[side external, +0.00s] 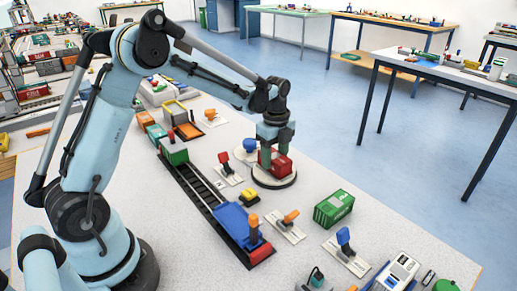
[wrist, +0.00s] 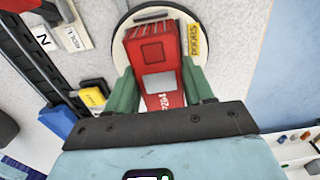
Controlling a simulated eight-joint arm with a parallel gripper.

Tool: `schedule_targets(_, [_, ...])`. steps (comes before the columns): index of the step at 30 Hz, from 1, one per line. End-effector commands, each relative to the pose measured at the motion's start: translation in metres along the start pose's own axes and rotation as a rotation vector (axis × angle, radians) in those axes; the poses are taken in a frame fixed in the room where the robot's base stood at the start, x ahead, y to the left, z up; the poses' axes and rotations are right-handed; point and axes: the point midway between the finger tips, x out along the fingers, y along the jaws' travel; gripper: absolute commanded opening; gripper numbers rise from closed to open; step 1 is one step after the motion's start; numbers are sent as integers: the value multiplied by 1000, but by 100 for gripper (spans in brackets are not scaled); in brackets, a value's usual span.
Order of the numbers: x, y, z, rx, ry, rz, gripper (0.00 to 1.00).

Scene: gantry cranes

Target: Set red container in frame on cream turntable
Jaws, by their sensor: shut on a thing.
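The red container (side external: 281,166) is at the cream turntable (side external: 273,182), a round disc with a dark rim. My gripper (side external: 275,150) points down over the turntable, and its green fingers are shut on the red container. In the wrist view the red container (wrist: 160,72) lies between the two green fingers (wrist: 163,90), over the turntable (wrist: 120,20). A yellow label (wrist: 193,40) is on the turntable beside the container. The frame on the turntable is mostly hidden by the container and fingers. I cannot tell whether the container touches the turntable.
A green container (side external: 333,208) stands to the right. A track (side external: 205,195) with a blue wagon (side external: 238,222) runs to the left. Levers on white plates, red (side external: 224,160), orange (side external: 290,217) and blue (side external: 344,240), stand nearby. A yellow block (side external: 249,196) is close to the turntable.

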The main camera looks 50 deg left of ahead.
Motion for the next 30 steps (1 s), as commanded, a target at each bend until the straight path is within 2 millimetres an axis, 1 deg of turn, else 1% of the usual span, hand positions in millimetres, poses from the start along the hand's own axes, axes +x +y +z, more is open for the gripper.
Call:
schedule_targets(10, [3, 0, 0, 0, 0, 0, 25])
schedule_targets(11, [3, 0, 0, 0, 0, 0, 54])
schedule_targets(15, [3, 0, 0, 0, 0, 0, 75])
schedule_targets(16, [3, 0, 0, 0, 0, 0, 80])
schedule_targets(17, [3, 0, 0, 0, 0, 0, 82])
schedule_targets(25, [2, 0, 0, 0, 0, 0, 82])
schedule_targets(30, [-7, 0, 0, 0, 0, 0, 82])
